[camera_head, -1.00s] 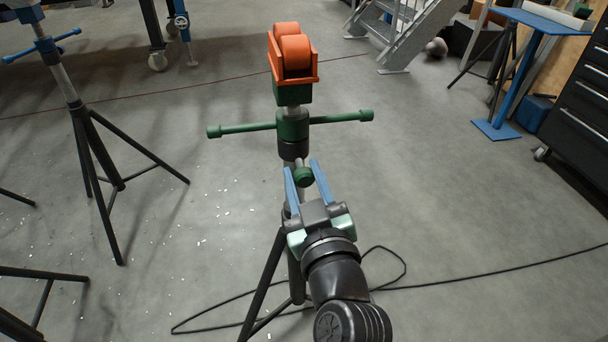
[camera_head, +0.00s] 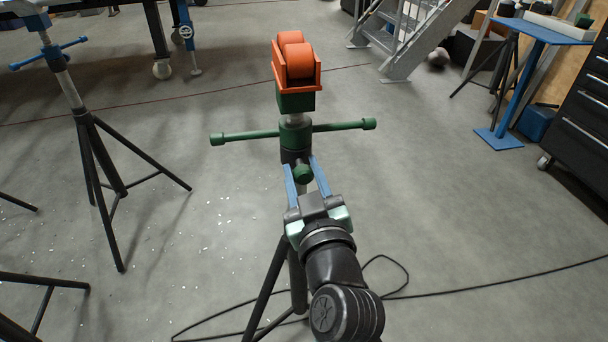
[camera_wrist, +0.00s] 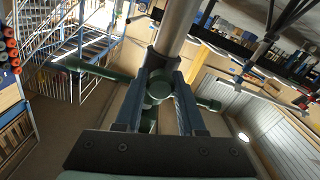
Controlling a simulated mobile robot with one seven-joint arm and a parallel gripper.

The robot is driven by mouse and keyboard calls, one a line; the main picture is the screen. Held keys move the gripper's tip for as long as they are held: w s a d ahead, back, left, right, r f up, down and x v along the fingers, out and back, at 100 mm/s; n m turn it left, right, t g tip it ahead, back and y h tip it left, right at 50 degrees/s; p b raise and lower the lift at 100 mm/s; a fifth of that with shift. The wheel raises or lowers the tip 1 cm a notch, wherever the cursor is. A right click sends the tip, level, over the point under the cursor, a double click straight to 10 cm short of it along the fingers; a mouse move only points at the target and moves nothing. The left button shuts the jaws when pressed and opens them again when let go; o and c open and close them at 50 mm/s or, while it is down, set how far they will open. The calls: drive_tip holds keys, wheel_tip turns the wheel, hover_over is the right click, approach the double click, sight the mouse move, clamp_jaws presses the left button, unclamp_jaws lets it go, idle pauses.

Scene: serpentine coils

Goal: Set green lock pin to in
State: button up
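The green lock pin (camera_head: 303,174) shows as a round green knob on the front of the stand's post, below the green handle collar (camera_head: 295,132). My gripper (camera_head: 302,162) has two blue fingers, apart, one on each side of the knob. In the wrist view the knob (camera_wrist: 158,88) shows between the fingers, near their tips. I cannot tell whether either finger touches it. The pin's shaft is hidden behind the knob, so its depth cannot be seen.
Orange rollers (camera_head: 297,62) top the stand, and a green crossbar (camera_head: 345,125) sticks out on both sides. Black tripod legs (camera_head: 262,295) and a cable (camera_head: 450,290) lie below. Another tripod stand (camera_head: 98,150) is at left, with open floor between.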

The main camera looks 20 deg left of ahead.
drive_tip(key=o, duration=0.4)
drive_tip(key=shift+w, duration=0.1)
drive_tip(key=p+v, duration=0.1)
drive_tip(key=v, duration=1.2)
